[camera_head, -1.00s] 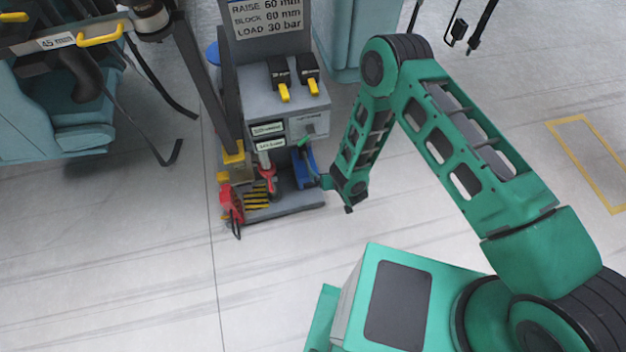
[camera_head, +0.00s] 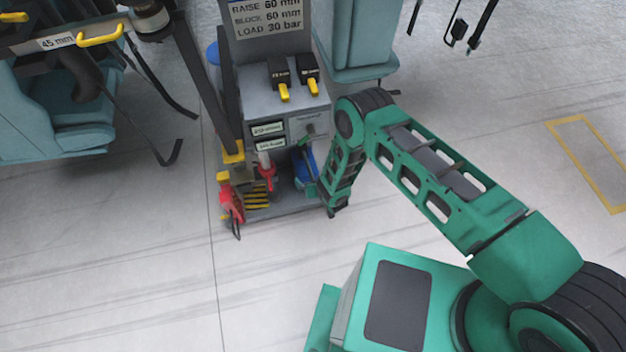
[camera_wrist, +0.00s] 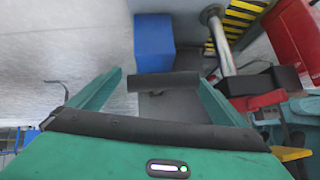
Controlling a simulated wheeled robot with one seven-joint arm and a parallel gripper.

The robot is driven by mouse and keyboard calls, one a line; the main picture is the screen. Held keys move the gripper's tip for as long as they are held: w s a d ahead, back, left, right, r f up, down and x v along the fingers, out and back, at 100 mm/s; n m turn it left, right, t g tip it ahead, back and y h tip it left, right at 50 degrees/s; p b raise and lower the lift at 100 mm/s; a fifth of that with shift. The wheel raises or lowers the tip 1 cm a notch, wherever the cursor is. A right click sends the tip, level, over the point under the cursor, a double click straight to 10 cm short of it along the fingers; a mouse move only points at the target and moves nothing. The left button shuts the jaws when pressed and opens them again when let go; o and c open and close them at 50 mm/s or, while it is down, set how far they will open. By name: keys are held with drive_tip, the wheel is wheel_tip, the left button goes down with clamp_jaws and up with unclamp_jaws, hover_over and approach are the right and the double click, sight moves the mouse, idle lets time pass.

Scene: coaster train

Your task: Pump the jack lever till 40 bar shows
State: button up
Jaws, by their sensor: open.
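My gripper (camera_head: 308,166) is at the lower right of the grey jack stand, in front of the blue block (camera_head: 303,167). In the wrist view, my gripper (camera_wrist: 160,82) is open, its two green fingers spread wide. A dark cylindrical bar (camera_wrist: 164,82) shows between the fingertips, lying across the gap; contact is not clear. It looks like a lever grip, but I cannot tell for sure. The blue block (camera_wrist: 153,42) stands beyond it. A small grey panel (camera_head: 309,123) is above my gripper; no pressure reading is legible.
A placard (camera_head: 267,17) reads RAISE 60 mm, BLOCK 60 mm, LOAD 30 bar. Two yellow-handled black switches (camera_head: 282,78) sit on the stand. A red handle (camera_head: 266,172) and red item (camera_head: 231,205) are left of my gripper. A silver rod (camera_wrist: 221,45) stands right. Open floor lies in front.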

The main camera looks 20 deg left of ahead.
drive_tip(key=shift+w+a+f, duration=0.25)
drive_tip(key=shift+w+f, duration=0.1)
drive_tip(key=shift+f, duration=0.05)
